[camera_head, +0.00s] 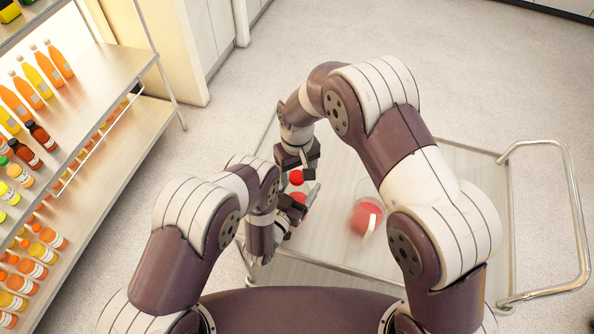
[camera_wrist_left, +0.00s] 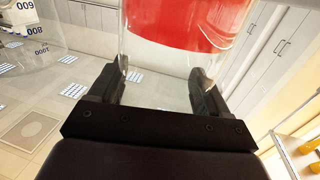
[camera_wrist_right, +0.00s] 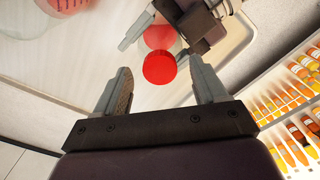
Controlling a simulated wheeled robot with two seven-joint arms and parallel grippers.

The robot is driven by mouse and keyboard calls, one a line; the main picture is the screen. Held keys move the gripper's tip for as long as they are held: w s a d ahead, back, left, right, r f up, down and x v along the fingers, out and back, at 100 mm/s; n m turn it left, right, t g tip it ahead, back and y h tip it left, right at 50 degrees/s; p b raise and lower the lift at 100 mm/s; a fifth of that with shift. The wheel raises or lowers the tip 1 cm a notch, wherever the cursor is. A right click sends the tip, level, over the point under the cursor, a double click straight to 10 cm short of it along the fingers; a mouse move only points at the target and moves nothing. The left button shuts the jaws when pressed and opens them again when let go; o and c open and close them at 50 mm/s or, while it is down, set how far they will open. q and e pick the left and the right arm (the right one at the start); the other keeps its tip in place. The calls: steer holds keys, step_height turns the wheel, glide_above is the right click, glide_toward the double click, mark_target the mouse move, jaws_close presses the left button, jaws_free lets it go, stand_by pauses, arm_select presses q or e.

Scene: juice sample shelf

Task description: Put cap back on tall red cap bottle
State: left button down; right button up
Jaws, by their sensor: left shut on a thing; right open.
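The tall bottle, clear with red liquid (camera_head: 299,198), is held by my left gripper (camera_wrist_left: 162,84), whose fingers close around its sides in the left wrist view. The red cap (camera_head: 296,177) is at the bottle's top end, just in front of my right gripper (camera_head: 297,160). In the right wrist view the round cap (camera_wrist_right: 160,68) lies between my open right fingers, with room on both sides. The bottle's paler red body (camera_wrist_right: 158,36) shows behind it. I cannot tell whether the cap is fully seated, as the bottle's neck is hidden.
A clear beaker with red liquid (camera_head: 366,217) stands on the cart top (camera_head: 465,180), right of the bottle. It also shows at the left wrist view's edge (camera_wrist_left: 30,30). Shelves of juice bottles (camera_head: 100,85) stand at the left. The cart's metal handle (camera_head: 581,225) is at the right.

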step_height(320, 180, up, 11)
steer(key=shift+r, duration=0.15)
arm_select(q)
jaws_free()
steer(key=shift+s+a, duration=0.15)
steer(key=shift+s, duration=0.1)
steer(key=b+v, duration=0.2)
steer(key=v, duration=1)
steer(key=shift+b, duration=0.3)
arm_select(e)
step_height(320, 180, down, 3)
steer(key=shift+r, duration=0.2)
